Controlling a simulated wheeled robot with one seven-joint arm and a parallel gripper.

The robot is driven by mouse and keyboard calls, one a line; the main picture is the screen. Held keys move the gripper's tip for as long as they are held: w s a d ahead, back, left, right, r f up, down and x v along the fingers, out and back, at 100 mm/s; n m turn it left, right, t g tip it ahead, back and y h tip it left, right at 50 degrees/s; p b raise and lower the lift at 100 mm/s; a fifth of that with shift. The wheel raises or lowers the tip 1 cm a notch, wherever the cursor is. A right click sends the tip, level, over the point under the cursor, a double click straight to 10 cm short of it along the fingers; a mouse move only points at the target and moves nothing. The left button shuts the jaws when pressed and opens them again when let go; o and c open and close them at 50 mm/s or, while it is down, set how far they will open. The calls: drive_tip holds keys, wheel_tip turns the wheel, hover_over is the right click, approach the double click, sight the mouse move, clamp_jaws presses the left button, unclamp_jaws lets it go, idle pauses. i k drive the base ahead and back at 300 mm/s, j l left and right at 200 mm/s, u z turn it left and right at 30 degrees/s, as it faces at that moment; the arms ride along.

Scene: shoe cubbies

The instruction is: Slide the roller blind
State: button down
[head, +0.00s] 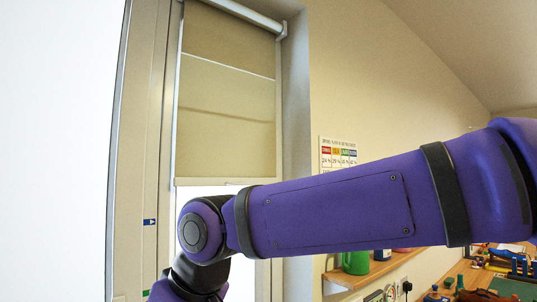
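The roller blind (225,95) is a beige fabric panel hanging in a tall narrow window frame, left of centre in the head view. Its roller tube (245,14) runs along the top. The blind is partly down; its lower edge (215,181) ends around mid-picture, with bright glass below. My purple arm crosses in front from the right and bends downward at the lower left, in front of the lower window. My gripper is below the picture's bottom edge and out of view, so its distance from the blind cannot be seen.
A wall chart (338,153) hangs right of the window. A wooden shelf (385,266) holds a green container (356,263) beneath my arm. A workbench with tools (510,265) stands at the lower right. A pale frame post (140,150) borders the window on the left.

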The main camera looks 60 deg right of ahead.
sight(213, 149)
drive_tip(key=z, duration=1.2)
